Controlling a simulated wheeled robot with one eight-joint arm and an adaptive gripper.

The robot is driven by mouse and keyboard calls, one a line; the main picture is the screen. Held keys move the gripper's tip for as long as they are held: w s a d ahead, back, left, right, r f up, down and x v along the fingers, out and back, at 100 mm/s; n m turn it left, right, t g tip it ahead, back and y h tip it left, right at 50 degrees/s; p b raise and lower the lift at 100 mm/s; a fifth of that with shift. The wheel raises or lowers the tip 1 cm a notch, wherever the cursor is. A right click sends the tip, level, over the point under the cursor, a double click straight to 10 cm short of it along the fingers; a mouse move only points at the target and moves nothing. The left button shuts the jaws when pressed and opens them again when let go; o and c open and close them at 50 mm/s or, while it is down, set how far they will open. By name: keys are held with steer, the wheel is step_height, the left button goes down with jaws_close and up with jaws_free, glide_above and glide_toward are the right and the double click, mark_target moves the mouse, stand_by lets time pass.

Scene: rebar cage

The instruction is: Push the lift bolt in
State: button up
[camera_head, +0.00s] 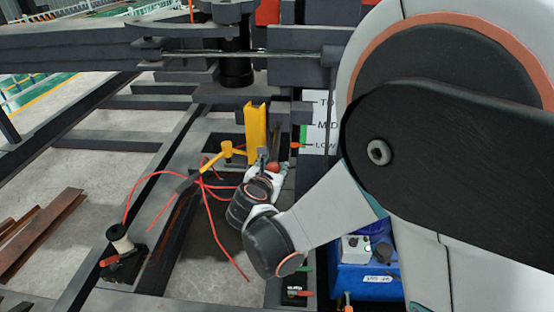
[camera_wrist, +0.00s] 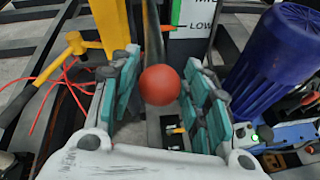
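A round red knob (camera_wrist: 160,85), which looks like the end of the lift bolt, sits between the fingers of my gripper (camera_wrist: 160,92) in the wrist view. The two teal-padded fingers stand apart on either side of it, with narrow gaps visible; I cannot tell whether either one touches it. In the head view the red knob (camera_head: 272,168) shows at my gripper (camera_head: 264,170), close to the dark post. A white level plate (camera_head: 315,122) marked MID and LOW stands just behind.
A yellow upright bracket (camera_head: 255,125) and a yellow-headed hammer (camera_head: 228,150) are left of my gripper, with loose red wires (camera_head: 212,205). A blue motor (camera_wrist: 272,60) stands close on the right in the wrist view.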

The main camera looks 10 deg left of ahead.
mark_target(272, 160)
jaws_close()
steer(key=w, duration=0.5)
steer(key=shift+a, duration=0.15)
steer(key=o, duration=0.6)
jaws_free()
steer(key=shift+c, duration=0.2)
steer(key=shift+s, duration=0.1)
steer(key=v, duration=0.7)
steer(key=shift+s+r, duration=0.15)
steer(key=shift+s, duration=0.05)
